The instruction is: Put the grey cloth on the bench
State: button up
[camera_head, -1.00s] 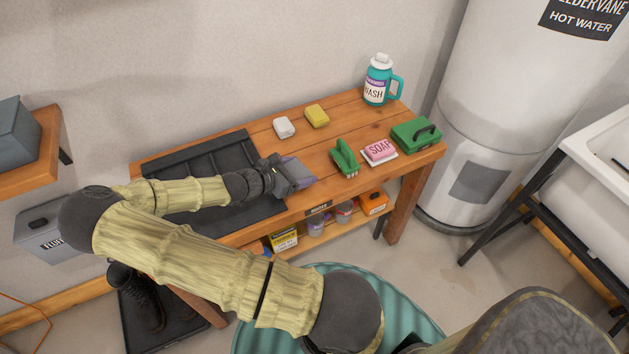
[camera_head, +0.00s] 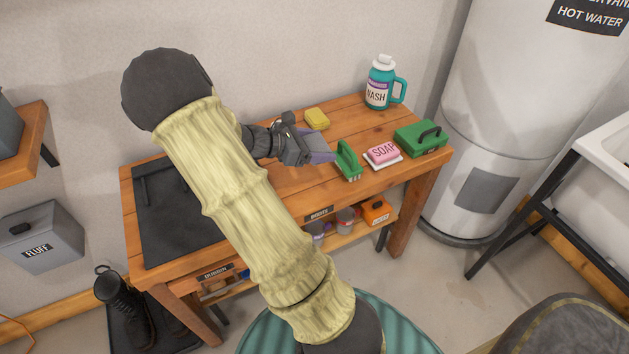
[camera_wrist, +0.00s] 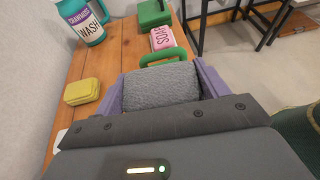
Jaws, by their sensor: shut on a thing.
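The grey cloth (camera_wrist: 160,88) is a rough, folded bundle held between the purple fingers of my gripper (camera_head: 318,152) in the wrist view. In the head view the cloth is mostly hidden by the gripper. My gripper is over the wooden bench (camera_head: 291,183), left of the green-handled brush (camera_head: 348,160). I cannot tell whether the cloth touches the bench top.
A pink soap (camera_head: 382,152), a green box (camera_head: 420,137), a teal wash jug (camera_head: 379,85) and a yellow sponge (camera_head: 317,119) stand on the bench. A black mat (camera_head: 160,223) covers its left part. Bare wood lies in front of the gripper.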

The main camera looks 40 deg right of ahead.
jog(key=b, duration=0.1)
send_over(317, 179)
jog(key=shift+d+f, duration=0.1)
jog(key=shift+f, duration=2.4)
jog(key=shift+f, duration=2.35)
jog(key=o, duration=1)
jog(key=shift+b, duration=0.3)
jog(key=shift+c, duration=0.2)
jog(key=shift+f, duration=0.15)
jog(key=shift+f+b, duration=0.15)
jog(key=shift+b, duration=0.35)
jog(key=p+v, duration=0.1)
jog(key=v, duration=0.5)
jog(key=p+v, duration=0.1)
jog(key=v, duration=0.4)
jog(key=p+v, duration=0.1)
jog(key=v, duration=0.5)
jog(key=shift+w, duration=0.5)
